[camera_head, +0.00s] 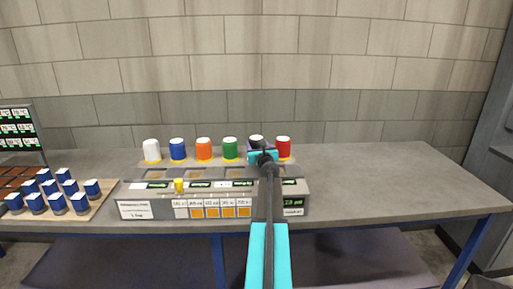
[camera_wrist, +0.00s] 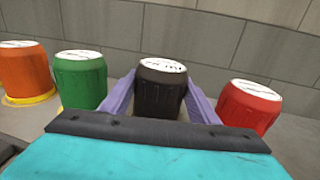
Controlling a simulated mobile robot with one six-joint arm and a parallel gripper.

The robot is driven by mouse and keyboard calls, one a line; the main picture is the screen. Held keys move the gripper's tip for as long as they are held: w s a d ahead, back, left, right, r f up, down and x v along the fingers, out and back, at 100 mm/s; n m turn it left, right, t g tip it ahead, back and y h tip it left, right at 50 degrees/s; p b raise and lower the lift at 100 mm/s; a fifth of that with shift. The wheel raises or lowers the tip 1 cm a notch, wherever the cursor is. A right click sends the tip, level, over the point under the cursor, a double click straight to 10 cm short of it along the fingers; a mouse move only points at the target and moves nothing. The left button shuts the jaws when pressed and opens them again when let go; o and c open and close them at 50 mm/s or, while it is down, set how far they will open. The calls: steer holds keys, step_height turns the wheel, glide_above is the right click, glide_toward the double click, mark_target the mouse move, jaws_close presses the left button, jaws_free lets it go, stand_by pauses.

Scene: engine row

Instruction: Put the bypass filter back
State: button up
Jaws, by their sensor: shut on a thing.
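A black filter (camera_wrist: 160,90) with a white top stands between the two purple fingers of my gripper (camera_wrist: 160,105), which is shut on it. In the head view the black filter (camera_head: 256,141) is in the row between the green filter (camera_head: 230,148) and the red filter (camera_head: 283,147). My gripper (camera_head: 260,150) and arm hide its lower part, so I cannot tell whether it touches its seat. Which filter is the bypass filter is not readable.
White (camera_head: 151,150), blue (camera_head: 178,149) and orange (camera_head: 204,149) filters stand farther left in the row. A grey console (camera_head: 155,208) with labels and a yellow knob (camera_head: 179,185) is in front. The bench (camera_head: 400,180) is clear at right.

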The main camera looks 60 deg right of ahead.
steer(key=shift+f, duration=0.15)
steer(key=shift+f, duration=0.15)
steer(key=o, duration=1.5)
steer(key=shift+o, duration=0.2)
steer(key=shift+b+v, duration=1)
steer(key=shift+v, duration=5.05)
steer(key=shift+w+a, duration=0.1)
